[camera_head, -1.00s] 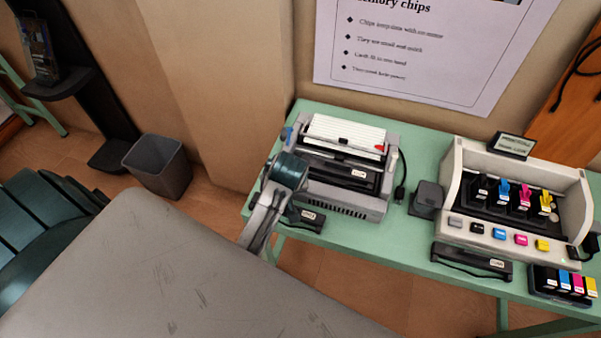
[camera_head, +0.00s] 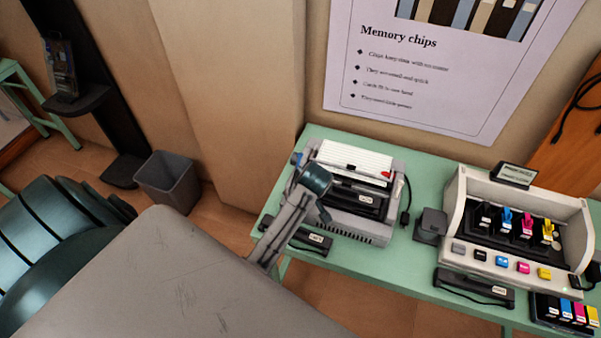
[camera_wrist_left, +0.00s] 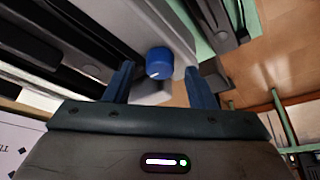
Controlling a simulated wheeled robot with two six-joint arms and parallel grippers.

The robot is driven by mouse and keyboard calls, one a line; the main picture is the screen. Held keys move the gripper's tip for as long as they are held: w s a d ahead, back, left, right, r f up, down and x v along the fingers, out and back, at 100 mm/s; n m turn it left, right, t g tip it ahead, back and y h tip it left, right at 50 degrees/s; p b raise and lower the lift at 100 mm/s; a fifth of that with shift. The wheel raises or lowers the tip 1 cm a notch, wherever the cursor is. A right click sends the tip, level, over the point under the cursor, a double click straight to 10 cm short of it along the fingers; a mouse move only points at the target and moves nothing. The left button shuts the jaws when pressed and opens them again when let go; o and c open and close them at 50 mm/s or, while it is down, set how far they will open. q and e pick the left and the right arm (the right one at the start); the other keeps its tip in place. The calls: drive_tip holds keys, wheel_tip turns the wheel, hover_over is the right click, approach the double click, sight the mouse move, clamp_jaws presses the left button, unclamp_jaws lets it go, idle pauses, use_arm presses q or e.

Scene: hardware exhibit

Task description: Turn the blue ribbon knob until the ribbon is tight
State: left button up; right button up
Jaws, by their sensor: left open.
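The printer (camera_head: 350,222) is a grey and black machine with white paper on top, at the left end of the green table. Its blue ribbon knob (camera_head: 296,158) shows small at its left end. In the left wrist view, the knob (camera_wrist_left: 159,63) is a round blue cap with a pale mark, on a light grey wall. My left gripper (camera_wrist_left: 158,85) is open, with one blue finger on each side of the knob in the picture. The knob appears just past the fingertips, with no visible contact. In the head view my left wrist covers part of the printer's left side. The ribbon's tightness cannot be told.
A dark labelled box (camera_head: 311,240) lies at the table's front edge below the printer. A cable and a grey adapter (camera_head: 431,225) are right of it. An ink-cartridge machine (camera_head: 565,278) stands further right. A grey bin (camera_head: 167,183) is on the floor at left.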

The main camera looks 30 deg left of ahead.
use_arm(q)
drive_tip(key=shift+w+a+f, duration=0.1)
drive_tip(key=shift+a+f, duration=0.05)
drive_tip(key=shift+f, duration=0.4)
use_arm(e)
drive_tip(key=shift+r, duration=0.15)
use_arm(q)
drive_tip(key=c, duration=1)
use_arm(e)
drive_tip(key=shift+d, duration=0.3)
use_arm(q)
drive_tip(key=shift+o, duration=0.2)
drive_tip(key=shift+m, duration=0.3)
